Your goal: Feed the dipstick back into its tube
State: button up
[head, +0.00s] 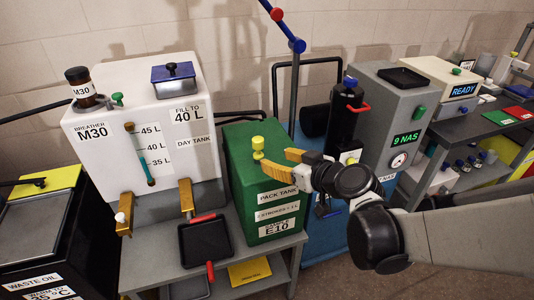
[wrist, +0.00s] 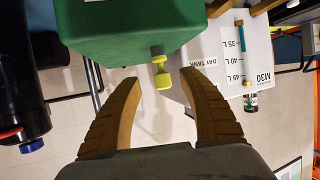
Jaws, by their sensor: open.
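A yellow fitting with a round knob on top (head: 258,147) stands upright on the green pack tank (head: 235,170). It looks like the dipstick handle at its tube, but I cannot tell how far any rod is in. In the wrist view the yellow knob (wrist: 163,81) shows beyond and between my fingertips, with a grey-and-yellow neck against the green tank (wrist: 130,25). My gripper (head: 276,161) is open and empty, beside the fitting on its right in the head view. In the wrist view my gripper (wrist: 159,77) has its two tan fingers spread, touching nothing visible.
The white day tank (head: 165,140) with a sight gauge stands left of the pack tank. A black tray with red handles (head: 205,242) lies in front. A black cylinder with a red handle (head: 347,112) and a grey unit (head: 398,95) stand right. A blue-and-red jointed pole (head: 294,70) rises behind.

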jog(key=shift+v, duration=1.2)
